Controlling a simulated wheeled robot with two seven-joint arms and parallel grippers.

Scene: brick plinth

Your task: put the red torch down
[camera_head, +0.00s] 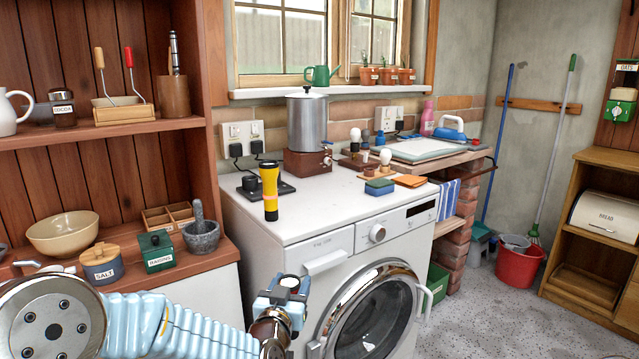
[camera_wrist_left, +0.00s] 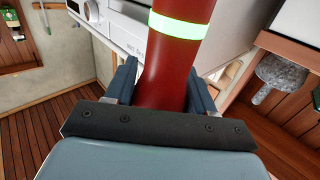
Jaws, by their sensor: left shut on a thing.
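The red torch (camera_wrist_left: 172,70) is a red cylinder with a pale green band in the left wrist view. My left gripper (camera_wrist_left: 160,88) is shut on it, one dark finger on each side. In the head view my left gripper (camera_head: 282,300) is in front of the washing machine (camera_head: 330,220), left of its round door. There the torch (camera_head: 290,283) shows only as a small round end between the fingers. A yellow and black torch (camera_head: 269,190) stands upright on the washing machine top, near the front left. My right gripper is not in view.
The white top has free room in front of the metal pot (camera_head: 307,120). A mortar (camera_head: 201,236) and green tin (camera_head: 157,251) stand on the wooden shelf at left.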

